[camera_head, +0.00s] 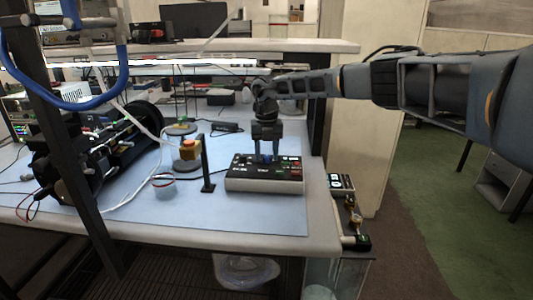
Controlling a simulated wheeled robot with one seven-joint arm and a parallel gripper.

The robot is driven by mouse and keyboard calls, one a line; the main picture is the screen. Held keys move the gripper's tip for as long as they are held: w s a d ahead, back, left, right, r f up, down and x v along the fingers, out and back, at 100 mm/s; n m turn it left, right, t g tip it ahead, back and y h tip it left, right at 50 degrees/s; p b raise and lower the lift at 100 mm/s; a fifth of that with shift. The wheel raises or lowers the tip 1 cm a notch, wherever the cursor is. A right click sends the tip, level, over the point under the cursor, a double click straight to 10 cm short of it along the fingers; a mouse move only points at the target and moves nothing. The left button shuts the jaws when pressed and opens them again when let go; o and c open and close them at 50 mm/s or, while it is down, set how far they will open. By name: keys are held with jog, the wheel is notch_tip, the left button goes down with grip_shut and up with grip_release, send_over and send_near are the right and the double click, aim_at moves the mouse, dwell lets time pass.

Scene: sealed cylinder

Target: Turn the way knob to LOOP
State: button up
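A low control box (264,185) with a black top and pale front stands near the front right of the blue-covered table. Its top carries small white markings and a red and a green spot, too small to read. My gripper (265,160) points down over the middle of the box's top, at or just above it. Something blue shows between or at its fingertips; I cannot tell whether it is a knob or part of the fingers. The way knob and its LOOP mark cannot be made out. Whether the fingers grip anything is not clear.
A large black cylinder apparatus (95,155) fills the left. Brass fittings (354,220) and a small panel (341,183) sit off the table's right edge.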

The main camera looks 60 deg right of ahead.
aim_at(266, 156)
jog(key=shift+o, duration=0.4)
jog(key=shift+r+b, duration=0.7)
jog(key=shift+r, duration=3.2)
